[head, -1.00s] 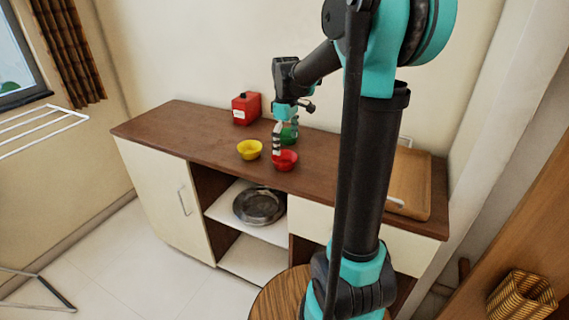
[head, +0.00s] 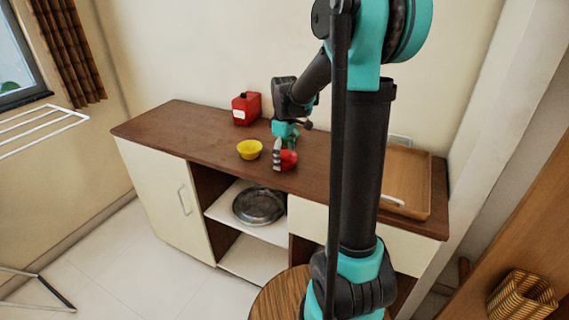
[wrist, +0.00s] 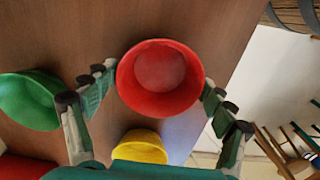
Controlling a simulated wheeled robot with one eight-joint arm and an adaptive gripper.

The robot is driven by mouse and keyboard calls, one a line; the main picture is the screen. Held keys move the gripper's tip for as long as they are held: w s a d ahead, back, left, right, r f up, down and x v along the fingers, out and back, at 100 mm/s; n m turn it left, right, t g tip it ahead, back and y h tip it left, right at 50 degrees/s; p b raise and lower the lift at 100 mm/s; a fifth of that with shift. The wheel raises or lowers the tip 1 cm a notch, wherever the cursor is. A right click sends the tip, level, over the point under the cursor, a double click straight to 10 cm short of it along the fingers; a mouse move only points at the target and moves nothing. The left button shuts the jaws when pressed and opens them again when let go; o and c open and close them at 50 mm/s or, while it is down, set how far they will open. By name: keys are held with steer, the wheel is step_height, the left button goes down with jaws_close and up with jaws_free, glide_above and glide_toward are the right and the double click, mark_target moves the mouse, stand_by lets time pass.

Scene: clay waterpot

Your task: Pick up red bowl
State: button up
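The red bowl (head: 289,158) is near the front edge of the brown counter in the head view, partly hidden by my gripper (head: 279,158). In the wrist view the red bowl (wrist: 160,80) shows its open inside and lies between the fingers of my gripper (wrist: 157,95). The fingers are apart. A small gap shows at the left finger, while the right finger is very close to the rim; I cannot tell whether it touches.
A yellow bowl (head: 250,149) sits left of the red one. A red canister (head: 246,108) stands at the back. A wooden tray (head: 408,180) is at the right end of the counter (head: 180,130).

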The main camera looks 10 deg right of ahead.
steer(key=c, duration=0.6)
steer(key=shift+o, duration=0.2)
